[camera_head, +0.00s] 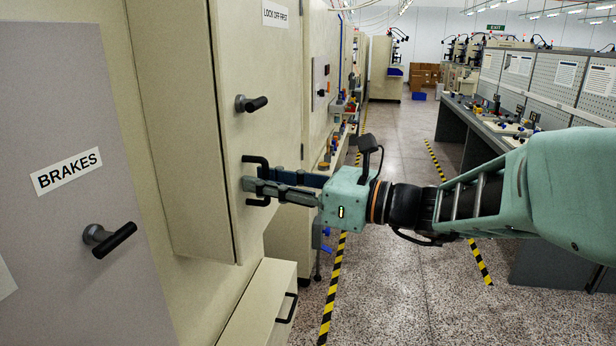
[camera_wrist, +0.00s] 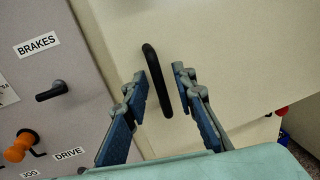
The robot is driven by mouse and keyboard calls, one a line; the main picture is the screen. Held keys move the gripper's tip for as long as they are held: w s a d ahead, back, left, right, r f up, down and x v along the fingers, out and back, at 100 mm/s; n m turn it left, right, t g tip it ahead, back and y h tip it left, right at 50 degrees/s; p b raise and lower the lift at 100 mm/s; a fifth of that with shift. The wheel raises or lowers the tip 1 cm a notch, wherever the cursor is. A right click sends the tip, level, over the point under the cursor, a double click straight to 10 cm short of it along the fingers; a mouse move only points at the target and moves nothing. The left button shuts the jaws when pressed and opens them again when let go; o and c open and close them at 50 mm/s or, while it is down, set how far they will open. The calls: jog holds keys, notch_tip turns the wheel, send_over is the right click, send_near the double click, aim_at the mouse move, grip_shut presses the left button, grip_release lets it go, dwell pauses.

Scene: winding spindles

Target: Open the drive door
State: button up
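A cream cabinet door (camera_head: 262,90) with a "LOCK OFF FIRST" sign (camera_head: 275,14) stands at centre left in the head view. It carries a black turn handle (camera_head: 251,104) and, lower down, a black bar pull handle (camera_head: 262,161). My gripper (camera_head: 262,186) is at the pull handle, its fingers pointing left towards the door. In the wrist view my gripper (camera_wrist: 160,73) is open, and the pull handle (camera_wrist: 157,80) lies between the fingers with a gap on both sides. Whether the door stands ajar cannot be told.
A grey "BRAKES" panel (camera_head: 65,240) with its own handle (camera_head: 108,239) is at the left. The wrist view shows an orange knob (camera_wrist: 25,144) and a "DRIVE" label (camera_wrist: 68,154). A drawer front (camera_head: 270,310) juts out below. The aisle floor (camera_head: 400,270) is clear.

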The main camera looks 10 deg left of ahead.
jog(key=shift+c, duration=0.4)
grip_shut()
